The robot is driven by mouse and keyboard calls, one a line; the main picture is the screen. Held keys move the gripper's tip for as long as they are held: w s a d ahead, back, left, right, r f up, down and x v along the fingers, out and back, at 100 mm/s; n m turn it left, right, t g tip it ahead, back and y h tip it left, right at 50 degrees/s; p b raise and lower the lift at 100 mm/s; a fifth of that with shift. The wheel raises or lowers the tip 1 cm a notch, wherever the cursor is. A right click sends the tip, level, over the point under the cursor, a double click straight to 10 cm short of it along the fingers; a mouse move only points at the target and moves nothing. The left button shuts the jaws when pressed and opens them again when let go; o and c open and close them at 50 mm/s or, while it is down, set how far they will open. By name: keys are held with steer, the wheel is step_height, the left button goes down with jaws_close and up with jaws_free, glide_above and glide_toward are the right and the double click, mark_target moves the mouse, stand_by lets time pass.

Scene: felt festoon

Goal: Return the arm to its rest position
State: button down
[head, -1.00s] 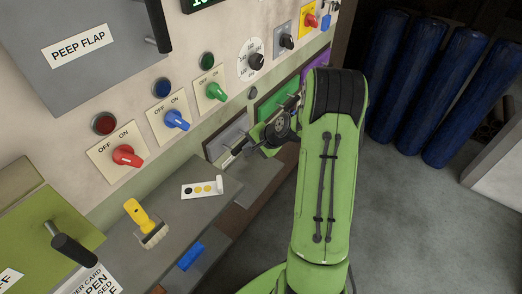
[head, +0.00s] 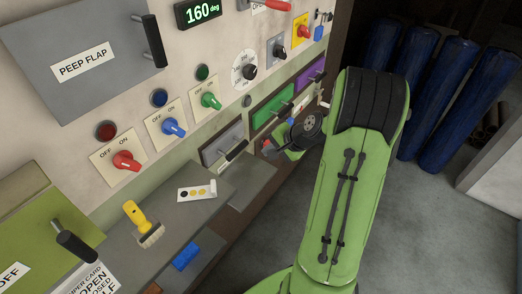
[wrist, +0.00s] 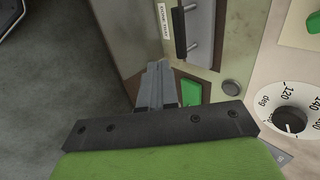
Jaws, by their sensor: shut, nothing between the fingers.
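My green arm (head: 355,190) rises at the right of the head view and bends toward the control panel. My gripper (head: 268,148) is small and partly hidden there, in front of the row of coloured panels. In the wrist view my gripper (wrist: 160,85) shows its two grey fingers together, with nothing between them. A green panel (wrist: 191,92) and the dial (wrist: 290,121) appear beyond it; I cannot tell whether the gripper touches anything.
The control panel has red (head: 127,161), blue (head: 173,128) and green (head: 211,101) switches. A yellow-handled brush (head: 144,223) and blue block (head: 186,256) lie on the grey shelf. Blue rolls (head: 464,100) stand at the back right. Floor at the right is clear.

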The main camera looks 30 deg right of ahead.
steer(key=s+a+r+n+g+h+p, duration=0.1)
steer(key=s+a+r+n+p, duration=0.2)
steer(key=a+r, duration=0.35)
steer(key=s+a+r+n+g, duration=0.1)
steer(key=s+a+r+n, duration=0.25)
steer(key=a+r, duration=0.3)
steer(key=s+a+r+n+h+p, duration=0.1)
steer(key=s+a+r+n, duration=0.2)
steer(key=s, duration=0.4)
steer(key=s+a+r+n+p, duration=0.2)
steer(key=s+a+r+n, duration=0.1)
steer(key=s, duration=0.5)
steer(key=shift+r+n+h, duration=0.4)
steer(key=shift+r+n, duration=0.3)
steer(key=shift+n, duration=0.05)
steer(key=shift+s, duration=0.1)
